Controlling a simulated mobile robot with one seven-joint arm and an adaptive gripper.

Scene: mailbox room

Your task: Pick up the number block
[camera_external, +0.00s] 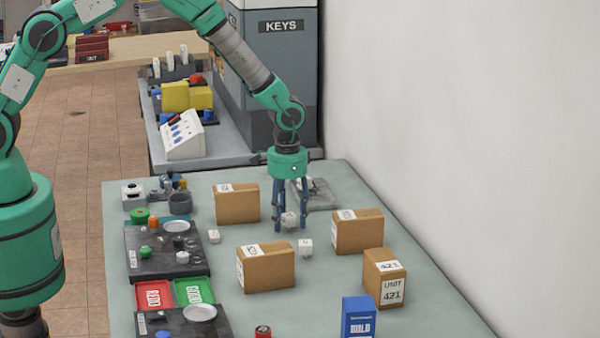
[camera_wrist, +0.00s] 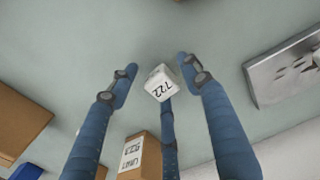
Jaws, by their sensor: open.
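A small white number block (camera_external: 289,220) is between the fingers of my gripper (camera_external: 291,227), low over the grey-green table. Two other small white blocks lie on the table, one just right of the gripper (camera_external: 305,247) and one to the left (camera_external: 214,237).
Brown boxes stand around the gripper: left (camera_external: 237,204), front (camera_external: 266,268), right (camera_external: 358,232) and front right (camera_external: 384,278). A grey metal plate (camera_external: 318,195) lies behind it. Dark trays (camera_external: 165,262) line the table's left side. A blue box (camera_external: 358,317) stands at the front.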

